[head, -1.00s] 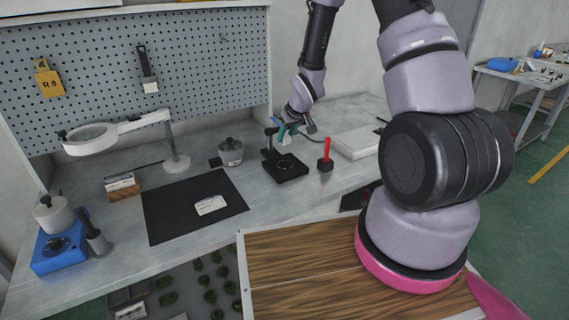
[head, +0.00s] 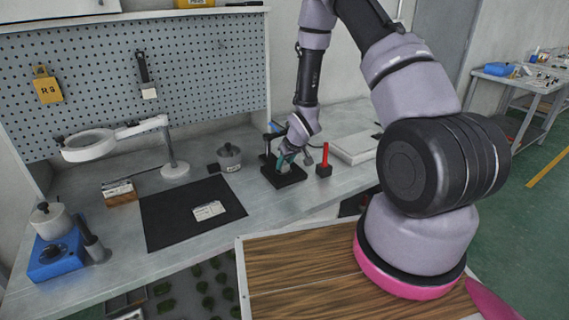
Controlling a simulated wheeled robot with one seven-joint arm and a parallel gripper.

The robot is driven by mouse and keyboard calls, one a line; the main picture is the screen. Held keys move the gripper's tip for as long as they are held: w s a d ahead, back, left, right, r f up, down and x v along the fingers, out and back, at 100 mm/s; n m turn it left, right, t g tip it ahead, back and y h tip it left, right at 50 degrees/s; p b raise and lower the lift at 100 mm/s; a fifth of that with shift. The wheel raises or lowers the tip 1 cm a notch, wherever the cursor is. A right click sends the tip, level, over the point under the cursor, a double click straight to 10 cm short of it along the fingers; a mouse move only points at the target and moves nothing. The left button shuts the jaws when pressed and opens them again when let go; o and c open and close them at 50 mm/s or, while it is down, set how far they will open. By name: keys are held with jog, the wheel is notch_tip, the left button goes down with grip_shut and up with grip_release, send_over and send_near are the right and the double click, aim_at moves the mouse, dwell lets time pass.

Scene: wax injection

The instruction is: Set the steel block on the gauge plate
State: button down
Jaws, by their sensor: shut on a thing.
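The gauge plate (head: 294,180) is the black base of a small dial-gauge stand on the workbench, with a dark upright post at its back left. I cannot tell whether the block touches the plate.
A red-handled tool (head: 325,158) stands just right of the plate. A lidded grey pot (head: 230,158) and the magnifier lamp base (head: 175,170) stand to the left. A black mat (head: 165,215) with a white label lies front left. A pale flat box (head: 355,148) lies to the right.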

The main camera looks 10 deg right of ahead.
jog(key=c, duration=0.5)
grip_release()
jog(key=shift+r, duration=0.15)
jog(key=s+d+r+m, duration=0.1)
jog(key=s+d+r, duration=0.15)
jog(key=r, duration=0.75)
jog(key=s+d+r+m+h, duration=0.15)
jog(key=s+r, duration=0.25)
jog(key=r, duration=0.6)
jog(key=s+d+r+m, duration=0.15)
jog(key=s+r, duration=0.25)
jog(key=r, duration=0.7)
jog(key=s+r+m, duration=0.1)
jog(key=s+r, duration=0.4)
jog(key=s, duration=0.1)
jog(key=s+r+m+t+y, duration=0.1)
jog(key=s+r, duration=0.4)
jog(key=s, duration=0.1)
jog(key=s+r+m, duration=0.1)
jog(key=s+r, duration=0.4)
jog(key=s, duration=0.2)
jog(key=shift+r+m+y, duration=0.1)
jog(key=shift+m+y, duration=0.25)
jog(key=shift+m, duration=0.05)
